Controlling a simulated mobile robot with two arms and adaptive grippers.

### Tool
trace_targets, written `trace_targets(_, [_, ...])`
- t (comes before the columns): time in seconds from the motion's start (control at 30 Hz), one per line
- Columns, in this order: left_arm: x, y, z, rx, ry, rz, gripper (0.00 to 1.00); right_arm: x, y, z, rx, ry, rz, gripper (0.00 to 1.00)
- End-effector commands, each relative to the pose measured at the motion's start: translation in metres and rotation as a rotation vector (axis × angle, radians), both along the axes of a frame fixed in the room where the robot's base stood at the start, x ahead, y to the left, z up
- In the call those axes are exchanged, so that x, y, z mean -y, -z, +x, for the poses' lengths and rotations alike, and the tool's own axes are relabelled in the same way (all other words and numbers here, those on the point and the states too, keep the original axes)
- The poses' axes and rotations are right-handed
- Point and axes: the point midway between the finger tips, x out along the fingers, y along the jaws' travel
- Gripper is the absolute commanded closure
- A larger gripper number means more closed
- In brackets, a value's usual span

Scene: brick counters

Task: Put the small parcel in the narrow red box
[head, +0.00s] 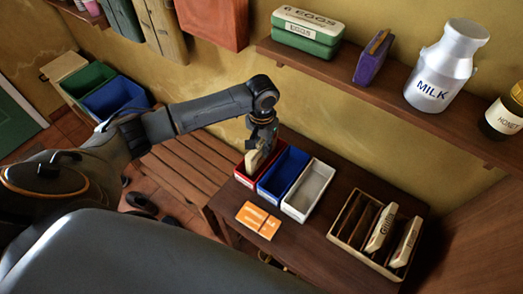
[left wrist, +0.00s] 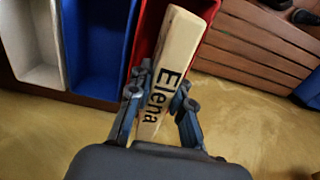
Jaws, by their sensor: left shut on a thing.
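My left gripper (head: 261,143) is shut on a small tan parcel (head: 255,160), held tilted on its edge. In the left wrist view the parcel (left wrist: 177,50) bears the name "Elena" and sits between the two fingers (left wrist: 158,90). The narrow red box (head: 242,176) is the leftmost of three on the dark table. The parcel's lower end overlaps the red box's opening; I cannot tell how deep it reaches. The red box also shows behind the parcel in the left wrist view (left wrist: 151,24). My right gripper is not in view.
A blue box (head: 275,190) adjoins the red one, with a white box (head: 308,190) beyond it. An orange packet (head: 258,219) lies in front. A crate (head: 345,235) with several upright items stands at right. A shelf (head: 370,88) runs above the table.

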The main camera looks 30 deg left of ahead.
Motion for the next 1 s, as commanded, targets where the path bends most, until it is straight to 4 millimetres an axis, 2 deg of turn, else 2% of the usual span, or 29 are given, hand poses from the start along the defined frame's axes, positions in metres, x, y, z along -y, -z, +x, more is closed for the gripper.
trace_targets(0.1, [-0.002, 0.015, 0.0, -0.004, -0.001, 0.003, 1.0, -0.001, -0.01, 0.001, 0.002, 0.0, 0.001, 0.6])
trace_targets(0.23, [-0.001, 0.029, 0.001, -0.001, 0.0, 0.001, 1.0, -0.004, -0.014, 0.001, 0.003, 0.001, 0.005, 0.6])
trace_targets(0.6, [-0.001, 0.035, 0.0, -0.001, -0.001, 0.001, 1.0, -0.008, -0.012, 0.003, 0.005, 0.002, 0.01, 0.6])
trace_targets(0.63, [-0.001, 0.036, 0.0, -0.001, -0.001, 0.001, 0.78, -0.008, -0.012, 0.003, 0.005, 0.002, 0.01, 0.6])
trace_targets(0.67, [-0.001, 0.035, 0.001, -0.001, 0.0, 0.001, 0.72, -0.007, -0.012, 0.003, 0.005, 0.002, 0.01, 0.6])
trace_targets(1.0, [-0.001, 0.033, 0.001, 0.0, 0.0, 0.001, 0.71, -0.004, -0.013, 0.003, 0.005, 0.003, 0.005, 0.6])
